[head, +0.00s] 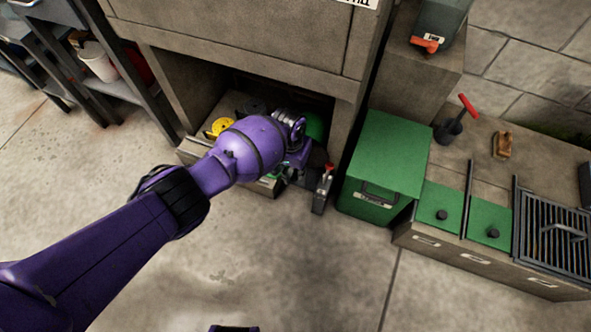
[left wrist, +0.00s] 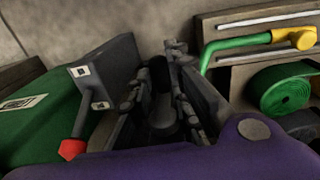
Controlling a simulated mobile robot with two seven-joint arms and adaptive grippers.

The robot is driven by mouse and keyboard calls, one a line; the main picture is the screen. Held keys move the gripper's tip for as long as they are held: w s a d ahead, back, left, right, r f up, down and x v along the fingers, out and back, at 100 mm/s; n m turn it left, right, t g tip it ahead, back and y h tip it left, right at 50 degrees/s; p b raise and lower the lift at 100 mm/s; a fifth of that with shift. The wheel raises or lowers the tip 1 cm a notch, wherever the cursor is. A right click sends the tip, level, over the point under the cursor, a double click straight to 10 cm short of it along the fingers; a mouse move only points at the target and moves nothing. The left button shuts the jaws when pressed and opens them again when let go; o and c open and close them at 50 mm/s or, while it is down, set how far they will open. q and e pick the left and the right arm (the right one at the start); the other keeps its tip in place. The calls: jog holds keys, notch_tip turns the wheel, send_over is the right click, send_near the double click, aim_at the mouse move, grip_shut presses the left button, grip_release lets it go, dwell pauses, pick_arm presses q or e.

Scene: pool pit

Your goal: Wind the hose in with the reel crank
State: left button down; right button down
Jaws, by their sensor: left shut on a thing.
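My left gripper (head: 297,165) reaches into the low opening under the stone counter. In the left wrist view its two fingers (left wrist: 165,105) are closed around a dark thing, mostly hidden between them; I cannot tell whether it is the reel crank. A green coil (left wrist: 275,90), which looks like rolled hose, lies to the right of the fingers; a green round shape (head: 314,126) shows behind the gripper in the head view. A grey box-like part (left wrist: 108,72) with a red knob (left wrist: 72,148) stands left of the fingers.
A green tube with a yellow end (left wrist: 291,39) lies above the coil. A yellow item (head: 220,126) sits in the opening. A green cooler-like box (head: 385,155) stands close right of the grey part (head: 321,193). The paved floor in front is clear.

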pick_arm(q)
jog(key=shift+d+r, duration=0.1)
jog(key=shift+d, duration=0.55)
jog(key=c, duration=1.7)
grip_release()
jog(key=shift+a, duration=0.1)
jog(key=shift+a, duration=0.3)
